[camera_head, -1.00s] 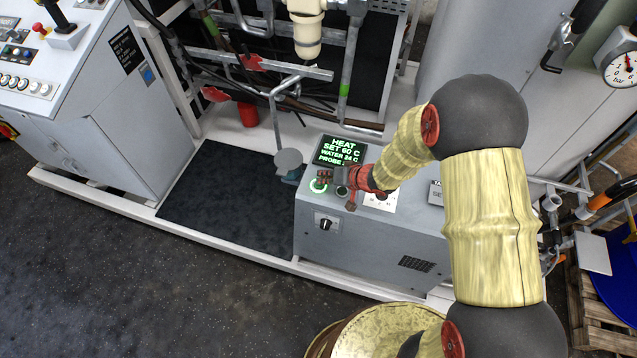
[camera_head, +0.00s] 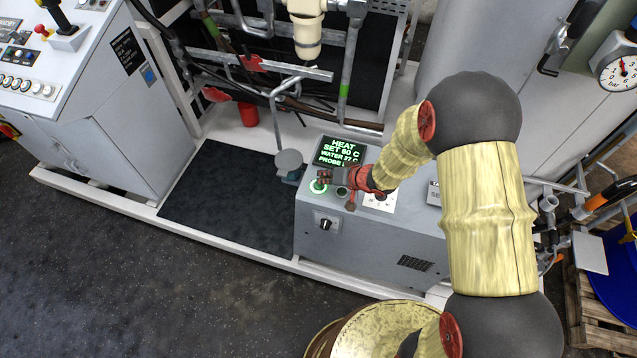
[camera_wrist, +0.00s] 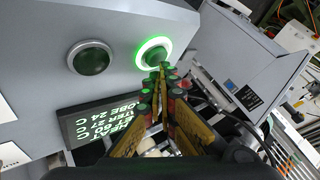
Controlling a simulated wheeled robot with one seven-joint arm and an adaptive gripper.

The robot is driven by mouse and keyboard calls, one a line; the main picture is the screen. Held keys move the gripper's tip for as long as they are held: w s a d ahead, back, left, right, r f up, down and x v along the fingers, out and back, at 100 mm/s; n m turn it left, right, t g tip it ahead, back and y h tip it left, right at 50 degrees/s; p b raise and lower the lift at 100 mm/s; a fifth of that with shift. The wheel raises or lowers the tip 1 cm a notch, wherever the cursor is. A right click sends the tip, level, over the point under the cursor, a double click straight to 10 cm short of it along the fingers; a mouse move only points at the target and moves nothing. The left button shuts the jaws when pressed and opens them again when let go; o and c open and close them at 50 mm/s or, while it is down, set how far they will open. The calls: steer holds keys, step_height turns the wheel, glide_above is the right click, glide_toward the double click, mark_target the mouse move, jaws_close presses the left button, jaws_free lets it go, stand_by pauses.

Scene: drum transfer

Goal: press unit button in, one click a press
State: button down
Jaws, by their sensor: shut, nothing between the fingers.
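The grey unit (camera_head: 380,235) has a sloped top with a dark display (camera_head: 341,150) in green text, reading HEAT, SET 60 C, with a water line of about 27 C. Its button with a glowing green ring (camera_head: 318,187) shows in the wrist view (camera_wrist: 153,53), beside a dark green unlit button (camera_wrist: 90,58). My gripper (camera_head: 323,176) is shut and empty over the unit's top. In the wrist view its fingertips (camera_wrist: 163,70) are at the lower edge of the lit button; whether they touch it I cannot tell.
A black rotary knob (camera_head: 326,225) is on the unit's front. A round grey-topped post (camera_head: 289,160) stands just left of the unit. A black mat (camera_head: 225,200) lies further left, and a brass-coloured drum (camera_head: 370,335) is in front.

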step_height(320, 180, up, 6)
steer(key=p, duration=0.7)
stand_by(0.9)
